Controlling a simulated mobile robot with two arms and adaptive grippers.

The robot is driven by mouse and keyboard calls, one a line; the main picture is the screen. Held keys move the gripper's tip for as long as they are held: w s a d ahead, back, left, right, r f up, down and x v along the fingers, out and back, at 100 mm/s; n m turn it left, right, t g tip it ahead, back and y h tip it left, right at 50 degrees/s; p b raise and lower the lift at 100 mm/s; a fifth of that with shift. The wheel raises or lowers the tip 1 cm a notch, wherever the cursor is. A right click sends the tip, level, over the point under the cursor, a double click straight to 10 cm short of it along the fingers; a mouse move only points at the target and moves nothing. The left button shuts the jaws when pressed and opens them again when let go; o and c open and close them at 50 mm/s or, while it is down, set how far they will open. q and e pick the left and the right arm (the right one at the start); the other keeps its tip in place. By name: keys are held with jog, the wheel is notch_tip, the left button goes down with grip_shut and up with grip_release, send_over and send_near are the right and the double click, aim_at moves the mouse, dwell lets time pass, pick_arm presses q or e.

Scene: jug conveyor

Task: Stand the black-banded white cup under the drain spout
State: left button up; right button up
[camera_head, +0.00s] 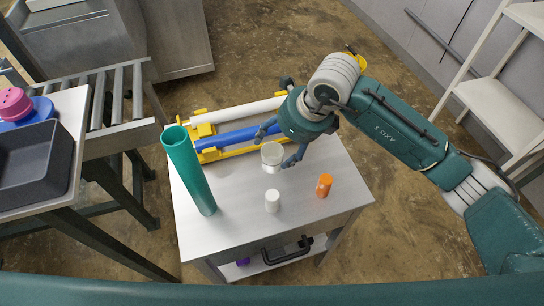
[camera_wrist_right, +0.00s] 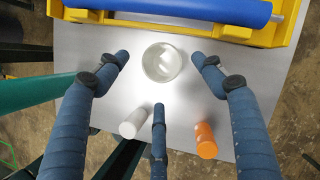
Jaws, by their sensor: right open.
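No cup with a black band can be made out, and I cannot pick out a drain spout. A clear or whitish round cup (camera_head: 272,158) stands on the small grey table (camera_head: 235,240); it also shows in the right wrist view (camera_wrist_right: 162,63). My right gripper (camera_head: 279,147) is open above the table, its fingers spread around the cup. In the right wrist view the gripper (camera_wrist_right: 160,75) has two fingers at the cup's left and right and one below, with visible gaps. My left gripper is not in view.
A tall teal tube (camera_head: 188,172) stands at the table's left. A white cylinder (camera_head: 272,201) and an orange one (camera_head: 324,186) stand near the front. A yellow rack (camera_head: 206,130) with blue and white tubes lies behind. A dark tray (camera_head: 35,165) is far left.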

aim_at(274, 150)
jog(key=p+x, duration=0.1)
jog(key=x, duration=0.3)
jog(key=shift+w+d+f+p, duration=0.1)
jog(key=shift+w+f+p, duration=0.1)
jog(key=shift+p, duration=0.1)
jog(key=shift+f, duration=0.15)
jog(key=c, duration=1.1)
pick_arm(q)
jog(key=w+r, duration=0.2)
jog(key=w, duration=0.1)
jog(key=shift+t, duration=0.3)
